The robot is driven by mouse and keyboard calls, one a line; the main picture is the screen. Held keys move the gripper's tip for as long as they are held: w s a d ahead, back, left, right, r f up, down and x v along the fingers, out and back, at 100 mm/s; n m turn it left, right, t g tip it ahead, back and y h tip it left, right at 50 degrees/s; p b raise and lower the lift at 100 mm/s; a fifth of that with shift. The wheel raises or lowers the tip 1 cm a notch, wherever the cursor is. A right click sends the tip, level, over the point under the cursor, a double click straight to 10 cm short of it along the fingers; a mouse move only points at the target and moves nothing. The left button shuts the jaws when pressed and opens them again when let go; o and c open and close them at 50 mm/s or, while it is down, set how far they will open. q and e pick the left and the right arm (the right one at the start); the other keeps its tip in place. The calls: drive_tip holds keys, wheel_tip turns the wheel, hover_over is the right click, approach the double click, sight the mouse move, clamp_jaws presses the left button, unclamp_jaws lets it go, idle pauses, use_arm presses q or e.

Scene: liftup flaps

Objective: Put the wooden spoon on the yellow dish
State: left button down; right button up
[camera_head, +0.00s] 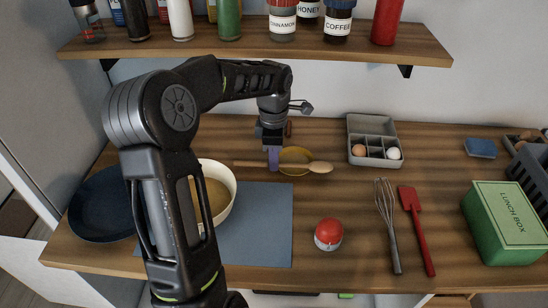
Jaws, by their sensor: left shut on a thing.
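The wooden spoon (319,167) lies roughly level across the picture, its bowl end to the right and its handle to the left. My left gripper (272,162) points down and is shut on the spoon's handle. The yellow dish (296,156) is on the counter just right of the gripper. The spoon crosses in front of the dish's near part, and its bowl end reaches past the dish's right edge. I cannot tell whether the spoon touches the dish. My right gripper is not in view.
A white bowl (230,184) and a blue mat (265,225) are nearer, partly behind my left arm. An egg box (374,125), a red-topped timer (328,233), a whisk (390,235) and a red spatula (414,225) lie right. A shelf (345,53) with jars hangs above.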

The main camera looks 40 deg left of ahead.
use_arm(q)
drive_tip(key=c, duration=1.4)
unclamp_jaws()
drive_tip(key=shift+c, duration=0.2)
wheel_tip(320, 180, up, 12)
drive_tip(key=p, duration=0.1)
